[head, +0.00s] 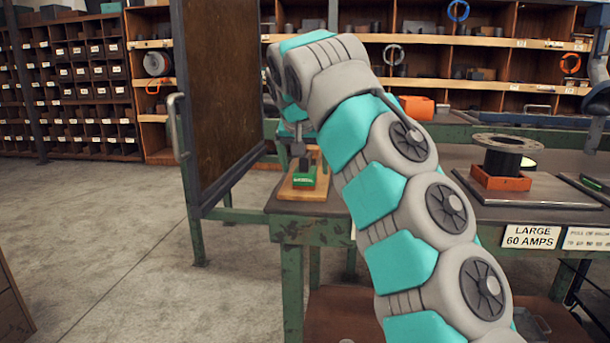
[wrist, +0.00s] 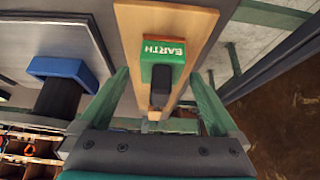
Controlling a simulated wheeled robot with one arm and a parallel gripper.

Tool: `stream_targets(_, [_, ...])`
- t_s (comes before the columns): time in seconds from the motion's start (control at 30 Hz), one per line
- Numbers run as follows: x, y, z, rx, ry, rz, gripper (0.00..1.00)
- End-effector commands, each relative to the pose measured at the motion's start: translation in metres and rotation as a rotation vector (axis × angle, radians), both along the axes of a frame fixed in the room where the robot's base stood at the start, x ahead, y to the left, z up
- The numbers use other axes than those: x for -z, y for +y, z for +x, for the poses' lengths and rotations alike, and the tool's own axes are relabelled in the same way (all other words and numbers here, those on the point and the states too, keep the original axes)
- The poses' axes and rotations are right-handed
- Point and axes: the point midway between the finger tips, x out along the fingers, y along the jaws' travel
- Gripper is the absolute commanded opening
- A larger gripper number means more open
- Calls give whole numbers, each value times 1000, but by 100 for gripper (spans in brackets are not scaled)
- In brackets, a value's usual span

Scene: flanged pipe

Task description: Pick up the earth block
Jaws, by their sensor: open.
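The earth block is a green block (wrist: 163,51) with white EARTH lettering, upside down in the wrist view, and a dark upright part. It sits on a wooden board (wrist: 193,27). In the head view the block (head: 305,178) stands on the board (head: 289,192) at the bench's left end. My gripper (wrist: 162,82) is open, with one green finger on each side of the block's line and a gap to both. The block's dark part lies between the fingers in the wrist view; I see no contact. In the head view my arm partly hides the gripper.
A dark flanged pipe (head: 503,156) stands in an orange-red holder (head: 500,178) on the bench to the right. A tall brown panel with a handle (head: 177,127) stands left of the bench. Open floor lies left.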

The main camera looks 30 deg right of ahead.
Motion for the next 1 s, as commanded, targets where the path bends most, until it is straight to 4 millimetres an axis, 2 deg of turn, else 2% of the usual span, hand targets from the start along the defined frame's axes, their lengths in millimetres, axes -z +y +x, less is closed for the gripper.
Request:
stream_targets(0.2, [11, -3, 6, -1, -1, 0, 98])
stream_targets(0.47, [12, -3, 6, -1, 0, 1, 98])
stream_targets(1.0, [12, -3, 6, -1, 0, 0, 37])
